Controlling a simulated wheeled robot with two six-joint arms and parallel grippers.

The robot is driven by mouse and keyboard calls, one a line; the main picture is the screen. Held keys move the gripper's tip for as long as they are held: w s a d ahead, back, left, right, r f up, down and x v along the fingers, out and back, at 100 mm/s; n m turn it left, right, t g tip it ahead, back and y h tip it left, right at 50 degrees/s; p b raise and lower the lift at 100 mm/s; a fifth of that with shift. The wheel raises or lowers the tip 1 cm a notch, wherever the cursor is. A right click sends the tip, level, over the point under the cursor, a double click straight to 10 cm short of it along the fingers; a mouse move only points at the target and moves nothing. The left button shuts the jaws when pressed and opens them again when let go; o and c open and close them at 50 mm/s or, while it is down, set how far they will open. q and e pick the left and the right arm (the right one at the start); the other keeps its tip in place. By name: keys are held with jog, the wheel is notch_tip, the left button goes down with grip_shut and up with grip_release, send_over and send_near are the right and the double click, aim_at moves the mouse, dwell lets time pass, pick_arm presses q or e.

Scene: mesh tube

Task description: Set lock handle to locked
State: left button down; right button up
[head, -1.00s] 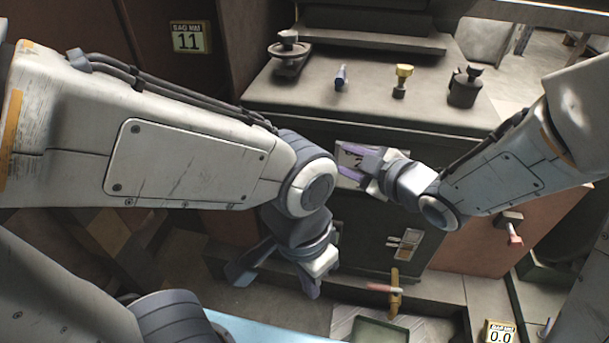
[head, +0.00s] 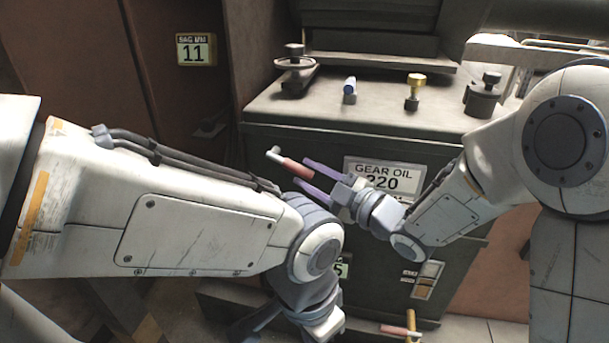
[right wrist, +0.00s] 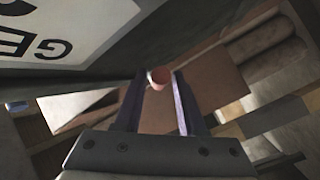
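A red handle with a pale grey end (head: 290,163) sticks out at the left edge of the dark cabinet. I take it for the lock handle; its mount is hidden, and I see no lock marking. My right gripper (head: 302,173) is open, with its purple fingers on either side of the handle's red end. In the right wrist view the round red end (right wrist: 158,78) shows between the fingertips, with a gap on each side. My left gripper (head: 285,334) is low at the bottom edge, partly cut off, its fingers apart and empty.
The cabinet's front has a "GEAR OIL 220" label (head: 383,177) right behind my right gripper. Several small fittings, including a brass one (head: 415,92), stand on the cabinet top. Another red handle (head: 398,330) is low down. My left arm crosses in front of the cabinet.

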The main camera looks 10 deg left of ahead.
jog(key=shift+x, duration=0.85)
grip_shut()
dwell(0.8)
